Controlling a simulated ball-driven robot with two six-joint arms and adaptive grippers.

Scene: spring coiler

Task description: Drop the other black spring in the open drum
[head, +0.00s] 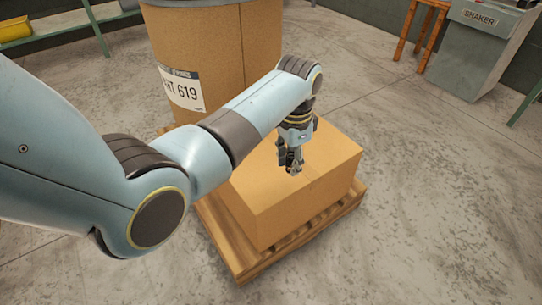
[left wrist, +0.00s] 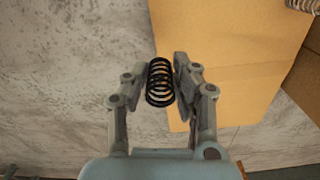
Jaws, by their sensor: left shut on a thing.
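In the left wrist view a black spring (left wrist: 159,82) sits between the two fingers of my left gripper (left wrist: 160,80), which is shut on it. In the head view my left gripper (head: 294,168) points down over the top of a cardboard box; the spring is too small to make out there. A large brown drum (head: 222,45) with a white label stands behind my left arm. Its rim is cut off by the top of the picture, so I cannot see whether it is open. My right gripper is not in view.
The cardboard box (head: 325,185) rests on a wooden pallet (head: 245,262), close to the drum. A light metal coil (left wrist: 303,4) shows at the top right corner of the left wrist view. A grey shaker machine (head: 475,55) stands at the far right.

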